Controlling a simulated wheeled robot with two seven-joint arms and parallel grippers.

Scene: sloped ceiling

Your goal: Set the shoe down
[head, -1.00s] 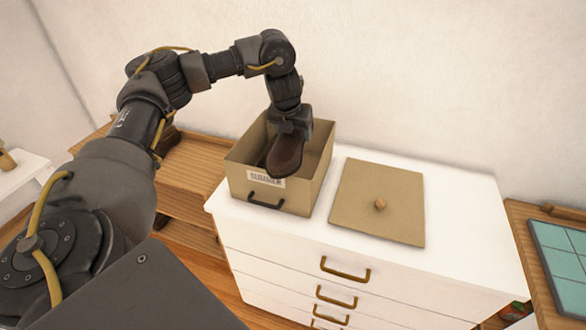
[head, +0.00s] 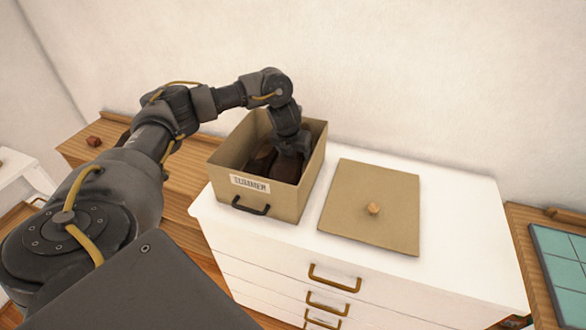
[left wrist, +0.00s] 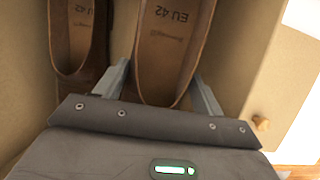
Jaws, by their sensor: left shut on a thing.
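The cardboard box (head: 291,200) labelled SUMMER stands open on the white dresser. My left gripper (head: 291,150) reaches down inside it and is shut on a brown shoe (head: 287,169). In the left wrist view the held shoe (left wrist: 170,45), marked EU 42, sits between the fingers (left wrist: 160,88). A second brown shoe (left wrist: 77,40) lies beside it on the left; it also shows in the head view (head: 262,158). The held shoe is below the box rim; whether it touches the bottom is hidden. My right gripper is not in view.
The flat lid (head: 371,225) with a wooden knob lies on the white dresser (head: 450,225), right of the box. A wooden surface (head: 95,145) is at the left, and a teal-tiled board (head: 565,262) at the far right. The wall rises close behind the box.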

